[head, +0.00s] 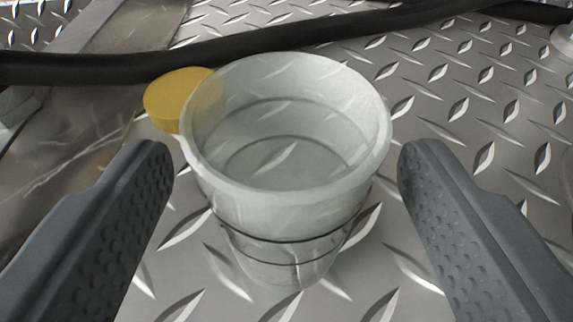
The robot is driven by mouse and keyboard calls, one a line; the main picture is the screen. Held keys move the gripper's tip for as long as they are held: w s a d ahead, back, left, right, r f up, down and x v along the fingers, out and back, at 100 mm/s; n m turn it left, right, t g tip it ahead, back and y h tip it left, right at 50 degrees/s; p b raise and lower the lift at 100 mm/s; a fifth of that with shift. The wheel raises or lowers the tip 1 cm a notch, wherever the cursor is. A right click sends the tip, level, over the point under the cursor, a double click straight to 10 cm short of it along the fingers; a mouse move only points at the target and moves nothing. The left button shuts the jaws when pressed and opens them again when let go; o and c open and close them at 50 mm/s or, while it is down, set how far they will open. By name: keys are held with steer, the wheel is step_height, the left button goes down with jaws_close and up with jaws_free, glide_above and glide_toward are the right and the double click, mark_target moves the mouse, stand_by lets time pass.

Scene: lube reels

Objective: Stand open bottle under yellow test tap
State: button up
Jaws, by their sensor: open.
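An open, clear wide-mouthed bottle (285,215) stands upright on the diamond-plate floor in the middle of the head view. It has thin dark lines around its wall, and I see the floor pattern through it. My gripper (285,170) is open, with one dark textured finger on each side of the bottle. Gaps show between both fingers and the bottle wall. A yellow round cap (171,97) is behind the bottle at its left, partly seen through the rim. No yellow test tap can be made out in this view.
A black hose (120,68) runs across the metal floor behind the bottle and cap. A scuffed flat metal strip (75,150) lies at the left. A pale rounded object (564,40) is cut off at the right edge. The diamond plate (480,130) at right is clear.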

steer(key=c, duration=1.1)
steer(key=shift+r, duration=0.2)
